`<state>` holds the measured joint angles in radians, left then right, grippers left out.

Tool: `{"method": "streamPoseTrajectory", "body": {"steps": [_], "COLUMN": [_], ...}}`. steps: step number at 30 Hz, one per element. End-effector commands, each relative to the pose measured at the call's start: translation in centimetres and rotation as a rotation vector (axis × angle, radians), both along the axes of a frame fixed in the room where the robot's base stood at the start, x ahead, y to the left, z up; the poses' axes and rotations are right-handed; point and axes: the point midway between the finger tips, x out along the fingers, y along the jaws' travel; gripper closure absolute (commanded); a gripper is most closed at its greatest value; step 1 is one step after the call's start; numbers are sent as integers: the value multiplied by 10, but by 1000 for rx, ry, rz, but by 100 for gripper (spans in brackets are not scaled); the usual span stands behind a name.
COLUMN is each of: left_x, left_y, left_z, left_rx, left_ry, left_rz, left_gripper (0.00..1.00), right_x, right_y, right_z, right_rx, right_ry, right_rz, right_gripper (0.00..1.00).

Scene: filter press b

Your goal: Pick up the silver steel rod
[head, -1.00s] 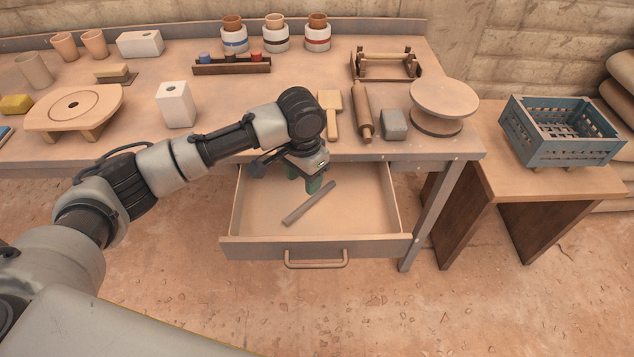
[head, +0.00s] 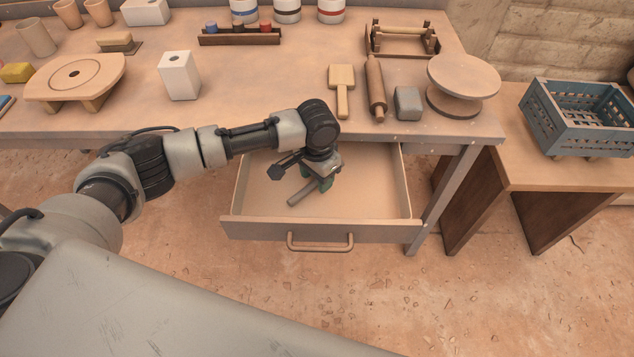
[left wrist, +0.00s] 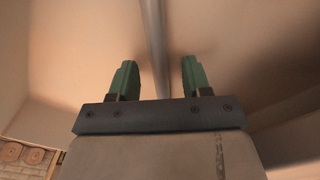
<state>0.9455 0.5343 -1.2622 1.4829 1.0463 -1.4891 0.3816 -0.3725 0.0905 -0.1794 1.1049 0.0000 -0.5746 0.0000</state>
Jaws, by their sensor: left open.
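The silver steel rod (head: 303,193) lies at a slant on the bottom of the open drawer (head: 373,190). My left gripper (head: 322,182) is down inside the drawer, over the rod's upper right part, which it hides in the head view. In the left wrist view the rod (left wrist: 155,45) runs lengthwise between the two green fingers of my left gripper (left wrist: 157,78). The fingers are apart, with a gap on both sides of the rod. My right gripper is not in view.
The drawer's front wall (head: 320,230) with its handle stands nearest me. The workbench (head: 225,105) above the drawer holds a wooden mallet (head: 342,90), a rolling pin (head: 376,88), a grey block (head: 408,103) and a turntable (head: 463,80). A blue crate (head: 580,118) stands on the side table at right.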

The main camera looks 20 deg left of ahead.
Motion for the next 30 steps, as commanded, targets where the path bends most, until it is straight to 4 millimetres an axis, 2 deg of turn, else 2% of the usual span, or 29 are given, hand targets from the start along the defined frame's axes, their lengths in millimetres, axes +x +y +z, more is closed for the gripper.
{"method": "streamPoseTrajectory", "body": {"steps": [3,9,18,19,30], "left_x": [0,0,0,0,0], "left_y": [0,0,0,0,0], "left_z": [-7,-7,-6,-6,-6], "left_rx": [1,0,0,0,0], "left_ry": [0,0,0,0,0], "left_rz": [-2,-2,-1,-1,-1], "left_gripper": [52,52,98,100,100], "right_x": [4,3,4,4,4], "right_y": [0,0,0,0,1], "right_z": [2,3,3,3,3], "right_rx": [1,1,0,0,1], "right_ry": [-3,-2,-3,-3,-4], "right_rz": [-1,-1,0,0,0], "right_gripper": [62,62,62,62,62]}}
